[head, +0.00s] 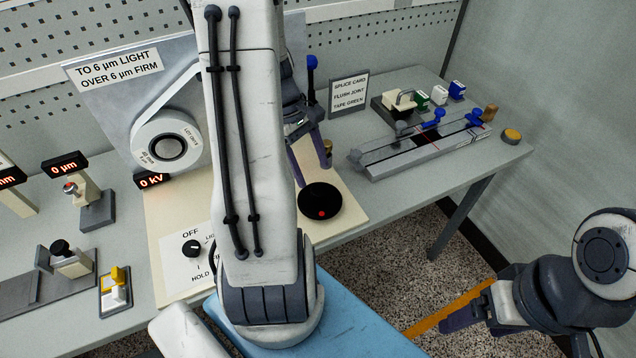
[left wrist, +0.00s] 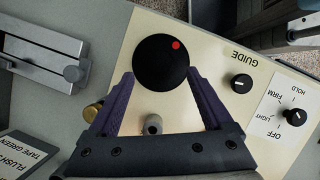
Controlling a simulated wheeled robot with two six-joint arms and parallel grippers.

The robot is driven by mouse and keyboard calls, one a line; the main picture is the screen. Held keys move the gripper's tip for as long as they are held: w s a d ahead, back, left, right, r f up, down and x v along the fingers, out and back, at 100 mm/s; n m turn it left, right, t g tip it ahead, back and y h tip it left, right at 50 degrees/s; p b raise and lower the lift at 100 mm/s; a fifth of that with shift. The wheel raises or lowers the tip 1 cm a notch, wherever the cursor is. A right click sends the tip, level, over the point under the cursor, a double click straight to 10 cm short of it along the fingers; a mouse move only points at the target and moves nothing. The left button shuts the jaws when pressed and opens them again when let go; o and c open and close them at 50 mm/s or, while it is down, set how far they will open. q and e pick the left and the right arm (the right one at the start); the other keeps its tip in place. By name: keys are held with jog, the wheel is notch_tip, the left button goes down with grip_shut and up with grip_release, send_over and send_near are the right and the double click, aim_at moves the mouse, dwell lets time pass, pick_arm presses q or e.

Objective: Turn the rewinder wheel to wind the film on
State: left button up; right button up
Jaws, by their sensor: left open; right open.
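The rewinder wheel, a black disc (head: 320,203) with a red dot, sits on the cream panel at the bench's front; it also shows in the left wrist view (left wrist: 160,62). My left gripper (head: 312,168) has purple fingers and is open, partly hidden behind my arm in the head view. In the left wrist view its fingertips (left wrist: 158,78) lie on either side of the wheel's near part; I cannot tell whether they touch it. The white film roll (head: 168,147) hangs on the upright plate, with film running up right behind my arm. My right gripper (head: 466,312) is open and empty, away from the bench.
A knob marked OFF and HOLD (head: 192,248) is on the panel, and a GUIDE knob (left wrist: 242,83) is nearer the wheel. A brass post (left wrist: 93,112) and grey post (left wrist: 153,124) stand near the fingers. The splicing block (head: 420,150) lies to the right.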

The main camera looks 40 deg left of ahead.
aim_at(320, 189)
pick_arm(q)
jog(key=x, duration=0.5)
jog(key=shift+f, duration=0.15)
grip_shut()
